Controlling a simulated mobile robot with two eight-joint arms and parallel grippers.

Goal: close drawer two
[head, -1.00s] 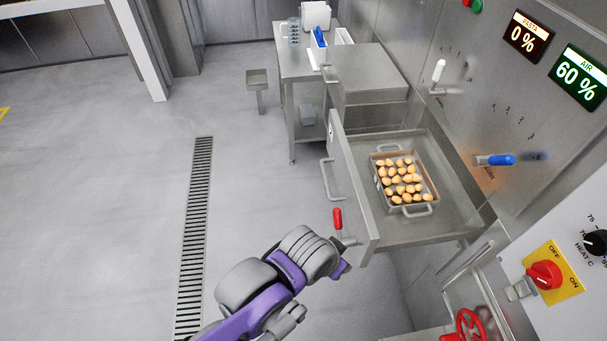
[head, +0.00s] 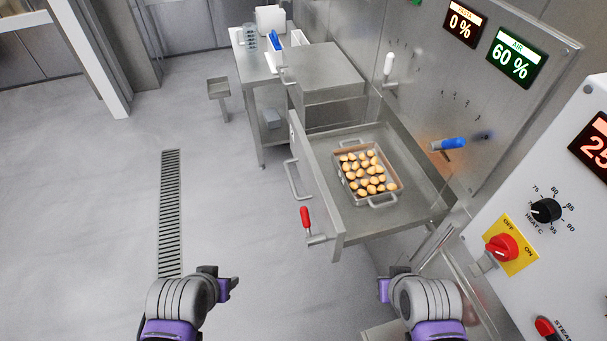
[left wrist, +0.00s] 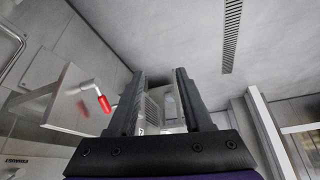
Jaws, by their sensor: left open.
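A steel drawer (head: 322,188) stands pulled out from the machine, with a bar handle (head: 293,182) and a red-gripped lever (head: 305,218) on its front. I cannot read a number on it. A metal pan (head: 381,200) of round yellow-brown pieces lies inside. My left gripper (head: 232,285) is in front of the drawer, low and left, apart from it. In the left wrist view its two fingers (left wrist: 160,100) are apart with nothing between them, and the red lever (left wrist: 104,103) shows to their left. My right gripper (head: 383,288) is below the drawer's near side; its finger gap is not clear.
A steel box-shaped unit (head: 325,75) stands behind the drawer, beside a side table (head: 252,70). A control panel with a red switch (head: 502,248) is at right. A blue-handled lever (head: 448,144) juts above the drawer. The floor at left is clear, with a drain grate (head: 170,215).

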